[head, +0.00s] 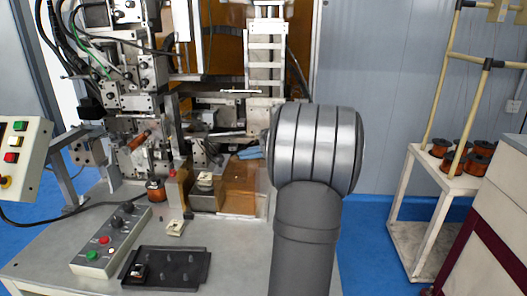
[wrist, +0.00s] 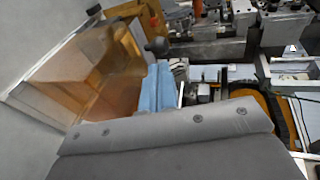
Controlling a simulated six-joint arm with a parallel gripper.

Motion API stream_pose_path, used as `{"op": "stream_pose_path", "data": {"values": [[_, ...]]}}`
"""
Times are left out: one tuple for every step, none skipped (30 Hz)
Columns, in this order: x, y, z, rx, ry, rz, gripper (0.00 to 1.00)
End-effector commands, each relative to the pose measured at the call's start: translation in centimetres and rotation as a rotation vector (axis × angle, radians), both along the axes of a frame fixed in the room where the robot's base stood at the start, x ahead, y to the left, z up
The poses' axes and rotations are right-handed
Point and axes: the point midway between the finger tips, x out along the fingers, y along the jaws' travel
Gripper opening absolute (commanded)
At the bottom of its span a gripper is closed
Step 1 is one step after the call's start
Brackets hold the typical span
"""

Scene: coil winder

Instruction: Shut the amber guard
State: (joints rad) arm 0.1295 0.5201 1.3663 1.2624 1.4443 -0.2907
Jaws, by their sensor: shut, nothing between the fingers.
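The amber guard (wrist: 85,65) is a see-through orange panel with box-like faces at the upper left of the wrist view. In the head view the amber guard (head: 240,201) shows low on the machine's front right, partly behind my arm. How far it stands open I cannot tell. The grey bolted body of my gripper (wrist: 165,130) fills the bottom of the wrist view, nearer the camera than the guard. My gripper is shut and empty; its fingertips are not clearly visible. In the head view my arm hides it. Contact with the guard cannot be made out.
The bench holds a button box (head: 112,238) and a black tray (head: 168,268). A rack with copper spools (head: 455,148) stands right, across open floor.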

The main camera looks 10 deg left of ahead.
Motion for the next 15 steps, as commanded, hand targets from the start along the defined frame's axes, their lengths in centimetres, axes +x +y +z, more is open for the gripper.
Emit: {"op": "stream_pose_path", "data": {"values": [[0.1, 1.1, -0.4, 0.000, 0.001, 0.004, 0.00], [0.2, 1.6, -0.6, 0.000, 0.002, 0.003, 0.00], [0.3, 2.2, -0.8, 0.000, 0.002, 0.002, 0.00], [0.4, 2.6, -1.0, 0.000, 0.002, 0.003, 0.00], [0.4, 3.0, -1.1, 0.000, 0.002, 0.003, 0.00], [0.5, 3.4, -1.2, 0.000, 0.002, 0.002, 0.00], [0.6, 3.7, -1.3, 0.000, 0.000, 0.001, 0.00], [0.6, 3.9, -1.4, -0.001, 0.000, 0.001, 0.00], [0.7, 4.2, -1.5, 0.000, 0.000, 0.001, 0.00], [0.7, 4.4, -1.6, 0.000, 0.000, 0.001, 0.00], [0.7, 4.5, -1.6, 0.000, 0.000, 0.001, 0.00], [0.7, 4.6, -1.6, 0.000, 0.000, 0.000, 0.00], [0.7, 4.7, -1.7, 0.000, 0.000, 0.000, 0.00], [0.7, 4.7, -1.7, 0.000, 0.000, 0.000, 0.00], [0.8, 4.7, -1.7, 0.000, 0.000, -0.001, 0.00]]}}
